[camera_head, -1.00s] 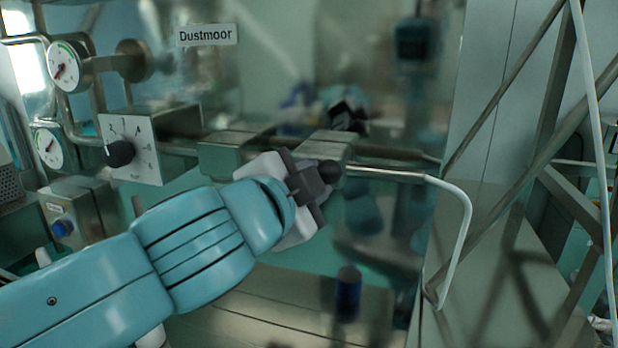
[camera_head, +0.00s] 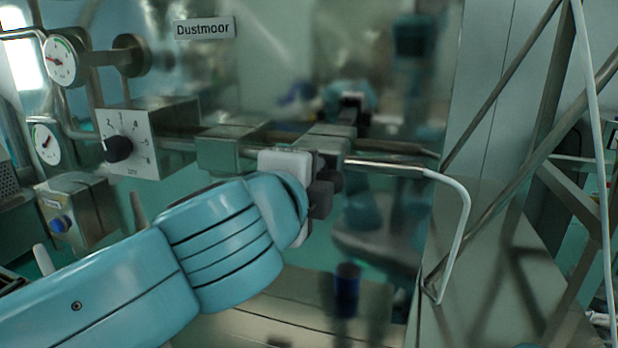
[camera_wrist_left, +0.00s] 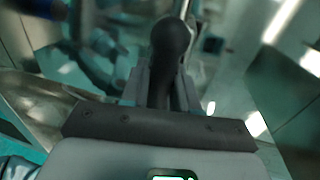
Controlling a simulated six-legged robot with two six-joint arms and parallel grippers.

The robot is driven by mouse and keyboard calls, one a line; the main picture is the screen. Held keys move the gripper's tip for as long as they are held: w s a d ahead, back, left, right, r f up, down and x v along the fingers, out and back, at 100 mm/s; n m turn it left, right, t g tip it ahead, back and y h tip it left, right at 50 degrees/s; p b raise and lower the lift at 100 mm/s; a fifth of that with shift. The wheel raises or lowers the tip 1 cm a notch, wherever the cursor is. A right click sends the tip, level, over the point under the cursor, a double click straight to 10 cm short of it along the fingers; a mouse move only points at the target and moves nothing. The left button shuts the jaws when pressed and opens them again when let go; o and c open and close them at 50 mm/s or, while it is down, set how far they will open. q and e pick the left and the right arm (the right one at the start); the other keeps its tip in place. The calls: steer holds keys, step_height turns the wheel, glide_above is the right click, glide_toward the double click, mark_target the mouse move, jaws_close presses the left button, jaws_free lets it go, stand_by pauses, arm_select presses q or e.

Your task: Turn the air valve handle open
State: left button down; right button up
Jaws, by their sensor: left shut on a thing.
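The air valve is a metal block (camera_head: 333,140) on the pipe, with a white hose leaving its right side. Its black handle shows at my left gripper (camera_head: 322,190), and the handle's round knob (camera_wrist_left: 171,42) fills the middle of the left wrist view. My left gripper, seen there too (camera_wrist_left: 160,85), is shut on the handle, with its fingers on either side below the knob. The gripper and wrist hide part of the handle and the valve front in the head view. My right gripper is not in view.
A second metal block (camera_head: 228,148) sits left on the same pipe. A dial box (camera_head: 135,140), two gauges (camera_head: 60,60) and a blue-button box (camera_head: 75,208) stand at left. The white hose (camera_head: 464,205) and diagonal metal struts (camera_head: 505,90) occupy the right.

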arm_select(q)
steer(key=shift+f, duration=0.1)
stand_by(0.3)
steer(key=c, duration=1)
jaws_free()
steer(key=shift+s, duration=0.1)
steer(key=shift+s+a, duration=0.1)
steer(key=shift+s, duration=0.25)
steer(key=b+v, duration=0.3)
steer(key=v, duration=1.2)
steer(key=shift+s, duration=0.25)
steer(key=shift+a, duration=0.15)
